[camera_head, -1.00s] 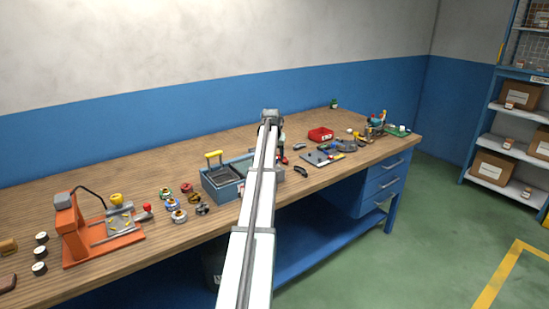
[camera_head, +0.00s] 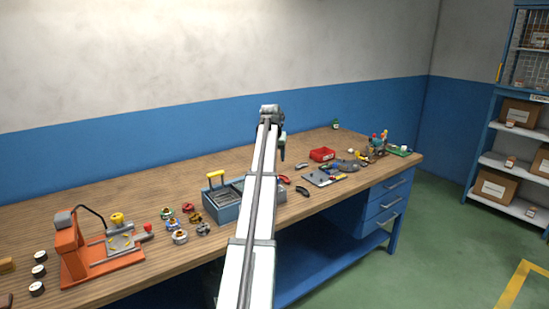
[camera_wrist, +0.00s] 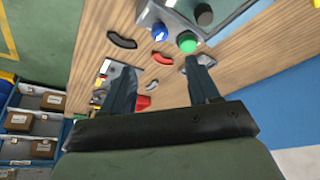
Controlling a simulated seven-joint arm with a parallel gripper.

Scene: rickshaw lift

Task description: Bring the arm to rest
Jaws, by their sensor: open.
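My gripper (camera_wrist: 160,72) is open in the wrist view, with its two dark fingers apart and nothing held between them. In the head view my arm reaches out over the wooden workbench (camera_head: 150,181), and my gripper (camera_head: 282,146) hangs at its far end above the bench, seen small and partly hidden by the arm. The wrist view looks down at the bench top, with a green knob (camera_wrist: 187,42) and a blue knob (camera_wrist: 160,32) beyond the fingertips.
An orange fixture (camera_head: 75,250) and several small spools (camera_head: 180,237) stand to the left. A red bin (camera_head: 321,154) and loose tools lie to the right. Shelving (camera_head: 500,160) stands beyond open floor.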

